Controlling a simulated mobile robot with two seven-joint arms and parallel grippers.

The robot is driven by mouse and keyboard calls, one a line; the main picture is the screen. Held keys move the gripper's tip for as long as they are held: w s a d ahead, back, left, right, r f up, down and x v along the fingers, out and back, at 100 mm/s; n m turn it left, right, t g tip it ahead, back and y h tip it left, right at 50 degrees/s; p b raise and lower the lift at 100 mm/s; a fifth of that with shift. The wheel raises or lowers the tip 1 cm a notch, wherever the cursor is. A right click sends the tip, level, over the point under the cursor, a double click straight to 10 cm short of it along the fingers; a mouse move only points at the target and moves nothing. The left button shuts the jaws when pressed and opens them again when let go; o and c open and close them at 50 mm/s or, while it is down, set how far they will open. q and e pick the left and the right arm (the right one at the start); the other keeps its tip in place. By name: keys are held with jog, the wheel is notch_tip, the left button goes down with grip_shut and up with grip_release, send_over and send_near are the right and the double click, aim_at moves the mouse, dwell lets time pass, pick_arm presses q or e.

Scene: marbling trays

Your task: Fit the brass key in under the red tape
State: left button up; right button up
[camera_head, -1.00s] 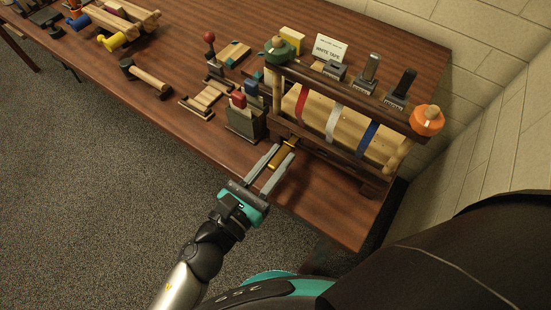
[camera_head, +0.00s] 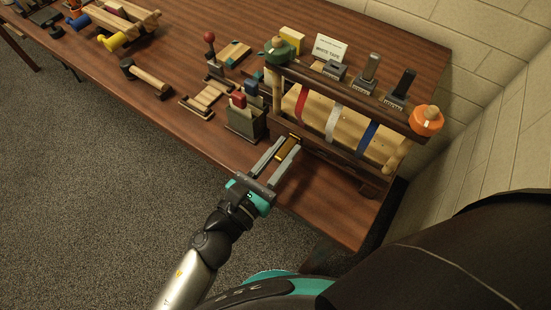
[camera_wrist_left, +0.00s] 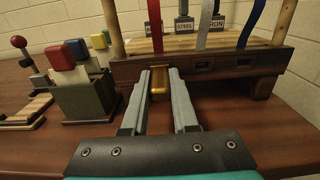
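The brass key (camera_head: 287,151) is a small gold block between the fingertips of my left gripper (camera_head: 285,151). It also shows in the left wrist view (camera_wrist_left: 159,82), filling the gap between the fingers. The fingers lie along its two sides. The red tape (camera_head: 301,104) hangs as a band on the wooden rack and shows in the wrist view (camera_wrist_left: 155,25). The key is at the rack's dark front board (camera_wrist_left: 225,64), in line below the red tape. I cannot tell whether its far end has entered the board. My right gripper is not in view.
The white tape (camera_head: 333,122) and blue tape (camera_head: 367,138) hang to the right, with dark slots in the board below them. A green holder (camera_head: 246,122) with coloured-top tools stands close left of my gripper. The table's front edge is clear.

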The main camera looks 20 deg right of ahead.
pick_arm(q)
jog(key=o, duration=0.5)
jog(key=shift+o, duration=0.2)
jog(key=b+v, duration=0.3)
jog(key=v, duration=1.2)
jog(key=shift+s+a, duration=0.1)
